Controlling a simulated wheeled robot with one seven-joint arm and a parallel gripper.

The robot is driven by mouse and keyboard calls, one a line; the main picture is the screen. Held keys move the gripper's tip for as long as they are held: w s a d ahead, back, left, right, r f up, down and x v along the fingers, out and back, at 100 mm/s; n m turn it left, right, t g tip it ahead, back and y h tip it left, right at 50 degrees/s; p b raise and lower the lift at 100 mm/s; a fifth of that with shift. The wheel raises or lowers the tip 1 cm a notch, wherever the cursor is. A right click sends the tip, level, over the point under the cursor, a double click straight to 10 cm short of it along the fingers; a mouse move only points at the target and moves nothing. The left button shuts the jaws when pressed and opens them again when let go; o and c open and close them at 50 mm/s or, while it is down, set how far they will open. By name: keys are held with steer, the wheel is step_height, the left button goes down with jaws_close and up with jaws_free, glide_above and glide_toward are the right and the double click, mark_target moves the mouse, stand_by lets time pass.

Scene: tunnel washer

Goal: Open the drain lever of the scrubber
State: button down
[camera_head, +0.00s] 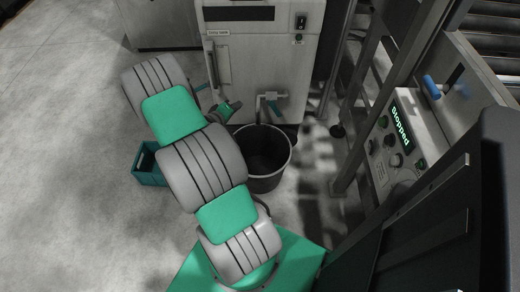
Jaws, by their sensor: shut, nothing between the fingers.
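The scrubber (263,60) is a pale grey cabinet at top centre, with a dark display strip and a switch on its front. Low on its front is a drain tap with a small teal lever (275,111), which slants downward, and a short spout pointing down. My gripper (236,104) is small and partly hidden behind my arm. It is just left of the tap, looks shut and holds nothing. A gap shows between it and the lever, but depth is hard to judge.
A black bucket (284,170) stands on the floor below the tap. A teal crate (148,176) is left of my arm. At right, a control panel (393,142) reads "Stopped", near a blue handle (431,87) and metal frame posts. Open floor lies at left.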

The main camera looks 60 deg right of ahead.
steer(key=s+d+f+n+h+b, duration=0.1)
steer(key=s+d+f+n+b, duration=0.15)
steer(key=f, duration=0.35)
steer(key=s+d+f+n+h+b, duration=0.1)
steer(key=s+f+b, duration=0.1)
steer(key=s+f, duration=0.3)
steer(key=n+t+b, duration=0.2)
steer(key=n+b, duration=0.1)
steer(key=b, duration=0.1)
glide_toward(280, 114)
steer(key=w+d+f, duration=0.3)
steer(key=w+d, duration=0.1)
steer(key=d, duration=0.2)
steer(key=shift+f, duration=0.25)
steer(key=shift+d, duration=0.1)
steer(key=shift+s+d+r+p, duration=0.35)
steer(key=shift+s+r, duration=0.05)
steer(key=shift+s, duration=0.3)
steer(key=shift+s+d+r+p, duration=0.3)
steer(key=shift+s+r, duration=0.05)
steer(key=shift+s, duration=0.35)
steer(key=shift+r, duration=0.1)
